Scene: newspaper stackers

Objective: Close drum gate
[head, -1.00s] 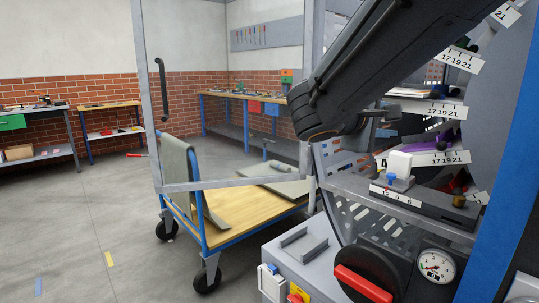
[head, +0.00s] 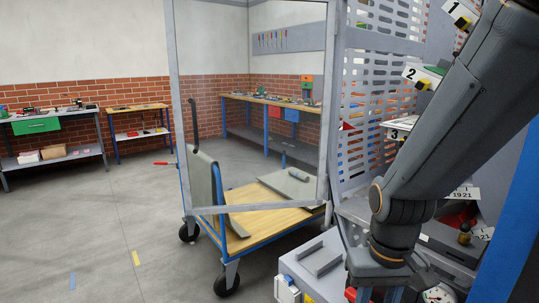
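A large grey-framed gate panel (head: 325,110), which I take to be the drum gate, stands open to the left of the machine in the head view. Its middle is see-through, and a dark upright handle (head: 193,118) shows near its far left post. The perforated drum housing (head: 385,75) with numbered tags is on the right, partly hidden by my arm. My arm hangs down from the upper right in front of the housing, with its wrist low in the picture, right of the gate.
A wheeled cart with a wooden deck (head: 265,215) stands behind and below the gate. A grey machine ledge (head: 320,262) is at the bottom centre. A blue post (head: 510,215) bounds the right. Workbenches line the brick wall. The left floor is mostly open.

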